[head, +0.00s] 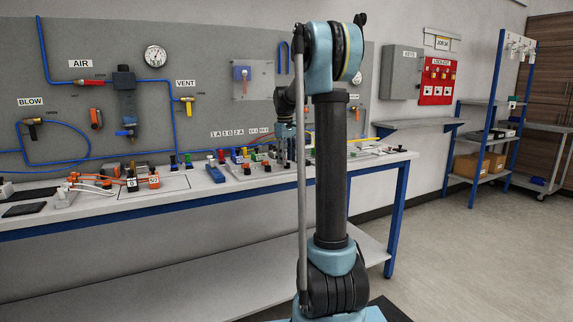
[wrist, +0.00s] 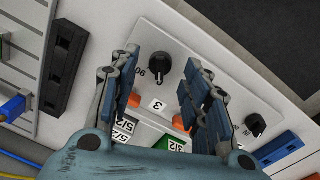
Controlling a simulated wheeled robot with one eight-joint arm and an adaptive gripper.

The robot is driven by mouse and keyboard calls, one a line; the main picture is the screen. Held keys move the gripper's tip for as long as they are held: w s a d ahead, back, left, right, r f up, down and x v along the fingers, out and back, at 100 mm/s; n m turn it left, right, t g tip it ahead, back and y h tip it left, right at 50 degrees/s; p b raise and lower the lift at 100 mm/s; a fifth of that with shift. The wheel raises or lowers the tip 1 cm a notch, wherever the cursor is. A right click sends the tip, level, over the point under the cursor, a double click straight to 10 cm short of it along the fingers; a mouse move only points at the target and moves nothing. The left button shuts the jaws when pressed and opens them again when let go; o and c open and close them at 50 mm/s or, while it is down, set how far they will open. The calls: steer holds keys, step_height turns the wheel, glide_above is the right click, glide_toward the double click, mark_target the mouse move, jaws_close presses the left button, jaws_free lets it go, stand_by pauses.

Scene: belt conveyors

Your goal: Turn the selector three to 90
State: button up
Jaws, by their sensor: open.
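In the wrist view, a black selector knob (wrist: 159,63) sits on a white panel, with a "90" mark beside it and a "3" label (wrist: 156,105) below it in the picture. My gripper (wrist: 163,78) is open, with one finger on each side of the knob in the picture. I cannot tell how far its tips are above the panel, and I see no contact. In the head view, my gripper (head: 287,154) points down over the bench, and the selector is too small to make out there.
A second black knob (wrist: 256,125) is at the right of the wrist view, near a blue block (wrist: 279,150). Valve blocks labelled 5/2 and 3/2 (wrist: 176,145) lie near my fingers.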

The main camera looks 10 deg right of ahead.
steer(key=shift+f, duration=1)
jaws_close()
steer(key=shift+m, duration=0.3)
steer(key=m, duration=0.5)
steer(key=shift+w, duration=0.1)
steer(key=m, duration=0.6)
steer(key=shift+g, duration=0.3)
steer(key=shift+w+m, duration=0.1)
steer(key=shift+m, duration=0.2)
